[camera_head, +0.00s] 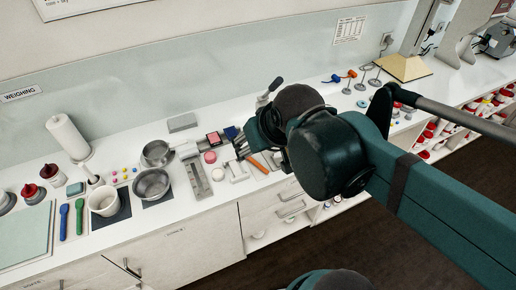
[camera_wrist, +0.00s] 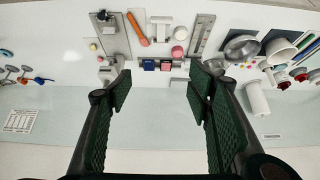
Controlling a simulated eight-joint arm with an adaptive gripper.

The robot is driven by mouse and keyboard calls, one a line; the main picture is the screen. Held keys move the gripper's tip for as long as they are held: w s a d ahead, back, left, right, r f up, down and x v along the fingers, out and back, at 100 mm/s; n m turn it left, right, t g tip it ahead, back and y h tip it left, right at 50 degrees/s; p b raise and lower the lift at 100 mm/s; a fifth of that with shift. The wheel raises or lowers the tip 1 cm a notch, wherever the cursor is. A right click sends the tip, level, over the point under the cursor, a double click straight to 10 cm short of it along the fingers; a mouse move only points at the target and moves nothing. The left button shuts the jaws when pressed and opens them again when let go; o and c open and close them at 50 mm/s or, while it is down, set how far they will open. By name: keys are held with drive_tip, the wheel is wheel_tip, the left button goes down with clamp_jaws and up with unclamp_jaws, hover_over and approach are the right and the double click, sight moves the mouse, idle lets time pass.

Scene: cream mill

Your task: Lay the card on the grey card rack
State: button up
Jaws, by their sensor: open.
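My gripper (camera_head: 243,143) hangs over the right part of the worktop, dark fingers pointing down. In the wrist view its fingers (camera_wrist: 158,88) are wide apart with nothing between them. A red-topped square pad (camera_head: 213,138) and a blue one (camera_head: 231,132) lie side by side near the fingers. They also show in the wrist view, red (camera_wrist: 165,65) and blue (camera_wrist: 149,65), just beyond the fingertips. A grey block (camera_head: 182,122), perhaps the card rack, sits near the back wall. I cannot make out which thing is the card.
A long grey tray (camera_head: 197,180), a white slotted stand (camera_head: 235,171), a pink round piece (camera_head: 210,157) and an orange stick (camera_head: 258,165) lie close by. Steel bowls (camera_head: 152,184) stand left. The worktop right of the grey block, along the wall, looks mostly clear.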

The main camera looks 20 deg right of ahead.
drive_tip(key=shift+s+f, duration=0.3)
drive_tip(key=shift+s, duration=0.45)
wheel_tip(320, 180, down, 11)
drive_tip(key=b, duration=1.1)
drive_tip(key=shift+f, duration=0.1)
idle(0.6)
